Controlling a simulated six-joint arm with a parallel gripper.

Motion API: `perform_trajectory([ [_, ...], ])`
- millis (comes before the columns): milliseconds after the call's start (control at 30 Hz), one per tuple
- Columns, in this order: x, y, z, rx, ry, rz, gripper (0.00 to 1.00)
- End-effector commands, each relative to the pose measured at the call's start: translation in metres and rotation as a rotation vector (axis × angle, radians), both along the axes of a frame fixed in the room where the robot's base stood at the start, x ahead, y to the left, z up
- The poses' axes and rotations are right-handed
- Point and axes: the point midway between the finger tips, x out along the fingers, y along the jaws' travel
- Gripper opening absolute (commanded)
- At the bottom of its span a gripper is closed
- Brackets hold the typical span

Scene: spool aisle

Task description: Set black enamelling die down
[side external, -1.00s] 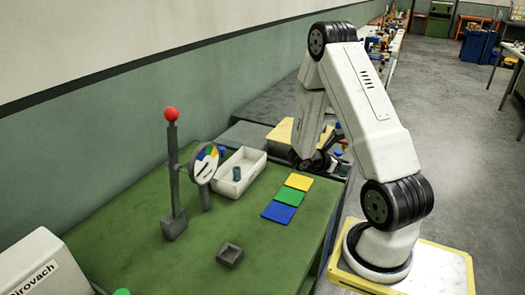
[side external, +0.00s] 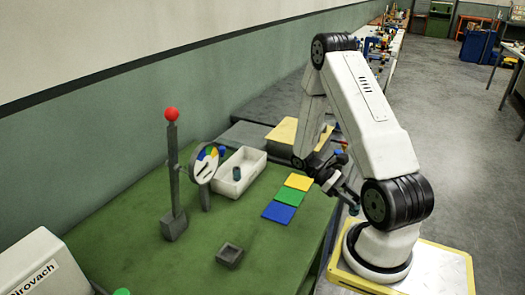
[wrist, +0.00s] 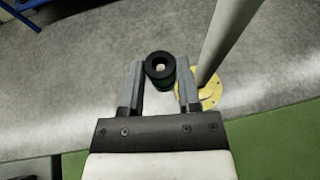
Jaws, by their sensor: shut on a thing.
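My gripper (wrist: 160,66) is shut on a short cylinder with a black ring top, a pale centre and some green on its side, seemingly the black enamelling die (wrist: 159,74). The die sits between the two grey fingers in the wrist view. Grey floor shows behind it. In the side external view my gripper (side external: 347,192) is tilted down at the right edge of the green table (side external: 130,235), beside my base. The die cannot be made out clearly there.
Yellow (side external: 298,182), green (side external: 288,196) and blue (side external: 279,213) squares lie near the table's right edge. A white tray (side external: 252,180) holds a dark teal cylinder (side external: 237,173). A small grey box (side external: 229,255) and a red-topped post (side external: 173,180) stand on the table.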

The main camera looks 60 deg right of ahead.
Motion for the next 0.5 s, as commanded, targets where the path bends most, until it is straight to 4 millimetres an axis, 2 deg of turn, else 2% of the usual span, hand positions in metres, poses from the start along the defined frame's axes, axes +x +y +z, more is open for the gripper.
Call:
perform_trajectory([
  [267, 0.011, 0.038, -0.004, 0.0, 0.001, -0.326, 0.0],
  [500, 0.032, 0.066, -0.006, -0.001, 0.0, -0.61, 0.0],
])
